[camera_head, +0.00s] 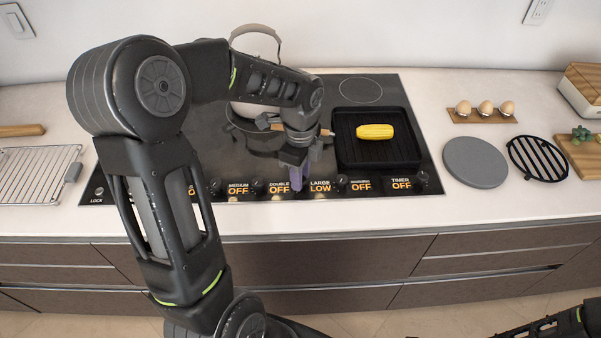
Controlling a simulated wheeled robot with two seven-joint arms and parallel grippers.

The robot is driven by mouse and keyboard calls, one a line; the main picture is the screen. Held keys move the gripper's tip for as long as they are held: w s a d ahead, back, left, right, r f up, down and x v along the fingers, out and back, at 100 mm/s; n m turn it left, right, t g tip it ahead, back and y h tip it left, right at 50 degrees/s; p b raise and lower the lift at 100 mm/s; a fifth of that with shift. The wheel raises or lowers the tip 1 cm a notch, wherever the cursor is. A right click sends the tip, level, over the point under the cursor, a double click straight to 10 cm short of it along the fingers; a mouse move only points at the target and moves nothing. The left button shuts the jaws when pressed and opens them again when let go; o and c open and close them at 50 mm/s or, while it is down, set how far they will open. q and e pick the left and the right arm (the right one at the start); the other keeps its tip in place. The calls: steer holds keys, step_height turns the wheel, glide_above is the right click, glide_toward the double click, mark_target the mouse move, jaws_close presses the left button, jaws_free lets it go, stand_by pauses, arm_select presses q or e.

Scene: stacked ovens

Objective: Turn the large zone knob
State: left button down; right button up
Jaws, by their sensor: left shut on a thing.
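The cooktop's control strip runs along its front edge with several small dark knobs and glowing orange labels. The large zone label (320,185) reads LOW. The medium, double and timer labels read OFF. My left gripper (297,182) comes down from above at the strip, between the double and large labels. Its purplish fingers are shut on the large zone knob, which they hide. My right gripper is out of view; only part of that arm shows at the bottom right corner.
A black square pan (345,150) with a corn cob (375,131) sits on the right of the cooktop. A pot (250,108) stands behind my left arm. A grey disc (475,162), a black trivet (538,158) and eggs (485,108) lie to the right. A wire rack (38,172) lies left.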

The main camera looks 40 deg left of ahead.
arm_select(q)
steer(key=shift+m, duration=1.6)
steer(key=c, duration=1.1)
jaws_free()
steer(key=shift+c, duration=0.2)
step_height(320, 180, up, 8)
steer(key=shift+f+b, duration=0.1)
steer(key=shift+b, duration=0.25)
steer(key=shift+s, duration=0.1)
